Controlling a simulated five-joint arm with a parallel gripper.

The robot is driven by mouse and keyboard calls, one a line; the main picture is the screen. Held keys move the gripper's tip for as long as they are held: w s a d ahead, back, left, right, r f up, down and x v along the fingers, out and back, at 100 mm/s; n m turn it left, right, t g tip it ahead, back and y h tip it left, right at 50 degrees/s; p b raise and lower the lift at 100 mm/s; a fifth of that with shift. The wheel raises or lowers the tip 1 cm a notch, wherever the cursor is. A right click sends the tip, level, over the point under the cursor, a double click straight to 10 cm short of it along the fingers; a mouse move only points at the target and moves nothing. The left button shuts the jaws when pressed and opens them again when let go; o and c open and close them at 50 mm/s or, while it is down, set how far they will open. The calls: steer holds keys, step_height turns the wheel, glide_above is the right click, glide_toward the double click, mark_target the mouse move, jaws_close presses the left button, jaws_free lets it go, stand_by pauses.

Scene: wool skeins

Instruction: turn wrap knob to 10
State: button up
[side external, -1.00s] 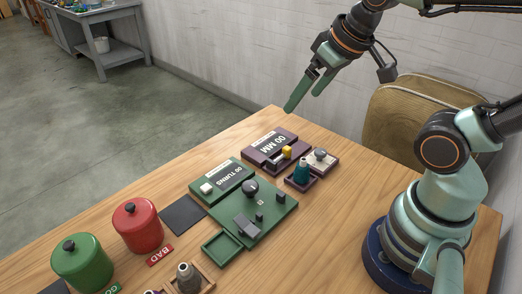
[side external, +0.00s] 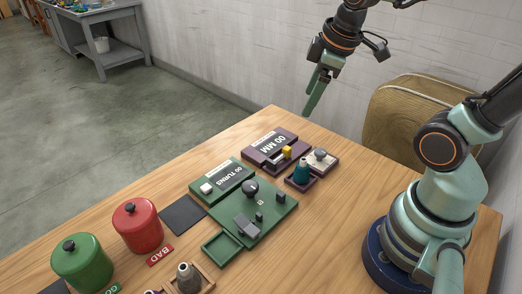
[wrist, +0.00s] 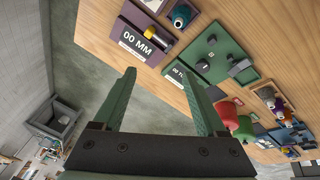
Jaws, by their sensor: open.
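The green winder panel (side external: 280,215) lies on the table and carries a "00 TURNS" display (side external: 228,176) at its back left. A dark round knob (side external: 250,187) stands on it beside the display; it may be the wrap knob, but its scale is too small to read. In the wrist view the green panel (wrist: 218,62) is at right, with a dark knob (wrist: 211,40) on it. My gripper (side external: 310,108) is high above the table's far edge, pointing down, well apart from the panel. In the wrist view its green fingers (wrist: 160,75) are spread and empty.
A purple "00 MM" unit (side external: 272,146) with a yellow part sits behind the panel, with a teal wool cone (side external: 301,169) beside it. Red (side external: 137,226) and green (side external: 82,262) lidded pots stand at left. The air around my gripper is clear.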

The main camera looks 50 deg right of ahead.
steer(key=d+f+n+g, duration=0.2)
steer(key=d+f+n, duration=0.25)
steer(key=n, duration=0.35)
steer(key=n+g, duration=0.2)
steer(key=n, duration=0.6)
glide_above(321, 151)
step_height(321, 151, down, 4)
step_height(321, 151, down, 11)
steer(key=shift+f, duration=0.15)
jaws_close()
